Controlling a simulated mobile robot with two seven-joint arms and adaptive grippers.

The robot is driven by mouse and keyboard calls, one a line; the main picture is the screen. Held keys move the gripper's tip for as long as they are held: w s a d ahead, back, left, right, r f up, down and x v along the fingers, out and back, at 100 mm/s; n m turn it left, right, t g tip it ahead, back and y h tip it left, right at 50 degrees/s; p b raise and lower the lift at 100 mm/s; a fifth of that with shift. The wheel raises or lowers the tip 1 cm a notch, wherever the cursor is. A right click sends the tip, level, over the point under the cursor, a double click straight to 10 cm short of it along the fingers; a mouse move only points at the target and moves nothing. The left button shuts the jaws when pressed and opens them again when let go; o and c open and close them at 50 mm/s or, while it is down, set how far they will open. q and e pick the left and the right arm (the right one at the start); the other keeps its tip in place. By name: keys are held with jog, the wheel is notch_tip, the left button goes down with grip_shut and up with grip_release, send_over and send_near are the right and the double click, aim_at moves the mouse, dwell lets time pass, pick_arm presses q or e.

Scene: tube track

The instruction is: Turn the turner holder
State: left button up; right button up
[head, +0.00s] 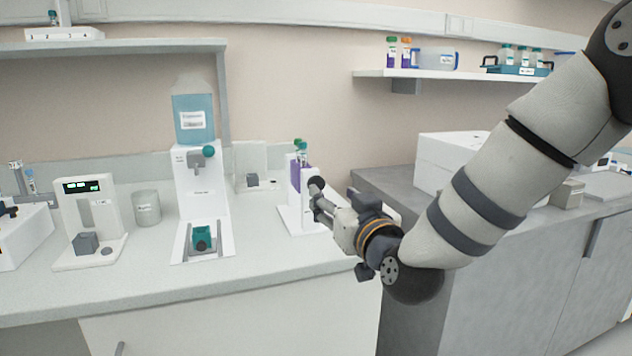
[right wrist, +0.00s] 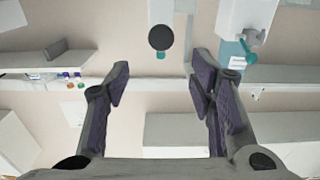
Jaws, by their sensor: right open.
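The turner holder (head: 295,215) is a white stand on the bench, with a purple tube with a green cap in it and a dark round knob (head: 316,184) on its right side. My right gripper (head: 322,207) is at the holder's right side, close to the knob, and partly hides the stand. In the right wrist view the knob (right wrist: 160,37) is a dark disc ahead of and between the two spread fingers, which are open and empty. Contact cannot be made out. My left gripper is in neither view.
A white dispenser (head: 203,215) with a blue bottle stands left of the holder. A beaker (head: 146,208) and a small device with a display (head: 85,215) stand farther left. A wall shelf (head: 440,74) holds bottles at the upper right. The bench's front strip is clear.

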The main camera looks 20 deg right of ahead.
aim_at(317, 183)
jog(key=w, duration=0.3)
jog(key=w+b, duration=0.1)
jog(key=w, duration=0.7)
jog(key=shift+a+f+b, duration=0.25)
jog(key=shift+f+b, duration=0.05)
jog(key=shift+b, duration=0.1)
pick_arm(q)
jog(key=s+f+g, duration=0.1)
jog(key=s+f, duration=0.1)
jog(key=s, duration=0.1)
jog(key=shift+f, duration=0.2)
pick_arm(e)
jog(key=shift+r, duration=0.1)
jog(key=shift+c, duration=0.2)
jog(key=shift+s, duration=0.1)
jog(key=c, duration=1.1)
